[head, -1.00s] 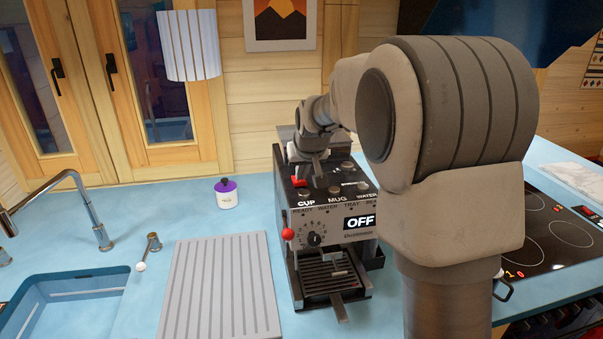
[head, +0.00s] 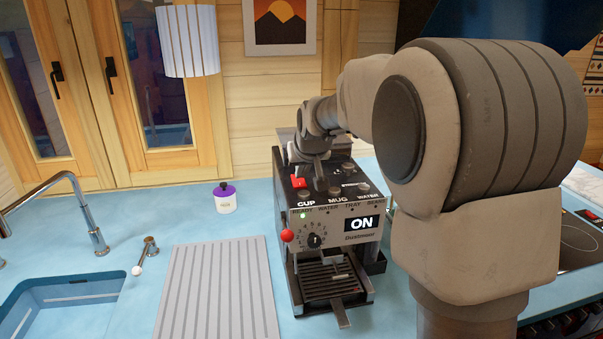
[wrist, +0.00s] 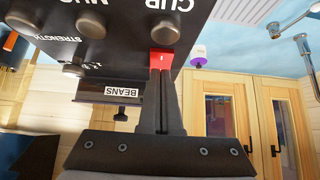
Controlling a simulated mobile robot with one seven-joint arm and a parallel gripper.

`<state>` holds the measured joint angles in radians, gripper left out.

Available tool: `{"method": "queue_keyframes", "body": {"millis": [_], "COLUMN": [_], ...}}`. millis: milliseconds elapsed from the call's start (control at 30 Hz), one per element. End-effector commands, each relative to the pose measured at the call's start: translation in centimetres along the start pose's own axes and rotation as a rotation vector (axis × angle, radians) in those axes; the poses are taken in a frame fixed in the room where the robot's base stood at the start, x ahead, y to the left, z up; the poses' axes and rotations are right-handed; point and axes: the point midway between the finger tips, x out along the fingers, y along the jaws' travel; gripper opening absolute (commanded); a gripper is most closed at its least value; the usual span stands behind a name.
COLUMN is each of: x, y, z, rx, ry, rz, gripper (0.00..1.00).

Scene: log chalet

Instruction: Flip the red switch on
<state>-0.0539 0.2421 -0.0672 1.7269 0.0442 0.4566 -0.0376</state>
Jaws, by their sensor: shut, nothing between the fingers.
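The coffee machine (head: 335,228) stands on the blue counter. The red switch (head: 298,181) is on the machine's top, at the left behind the "CUP" button. My gripper (head: 319,183) is shut and empty, pointing down at the machine's top close beside the switch. In the wrist view the red switch (wrist: 161,60) sits right at the shut fingertips (wrist: 161,74); I cannot tell whether they touch it. The fingers hide part of the switch there.
A ribbed grey drainboard (head: 217,285) lies left of the machine, with the sink (head: 60,302) and tap (head: 92,215) beyond it. A purple-lidded jar (head: 225,198) stands behind the drainboard. A cooktop (head: 580,240) is at the right.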

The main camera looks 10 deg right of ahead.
Motion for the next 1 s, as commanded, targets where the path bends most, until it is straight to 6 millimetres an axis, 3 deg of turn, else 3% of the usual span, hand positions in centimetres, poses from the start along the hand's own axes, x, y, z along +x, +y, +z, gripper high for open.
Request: {"method": "queue_keyframes", "body": {"millis": [467,700,1000], "x": [-0.8,-4.0,-8.9], "y": [0.0,0.1,0.1], "z": [-0.7,-3.4,-1.3], "rx": [0.000,0.000,0.000], "ry": [0.001,0.003,0.005], "rz": [0.000,0.000,0.000], "gripper": [0.00,0.00,0.00]}}
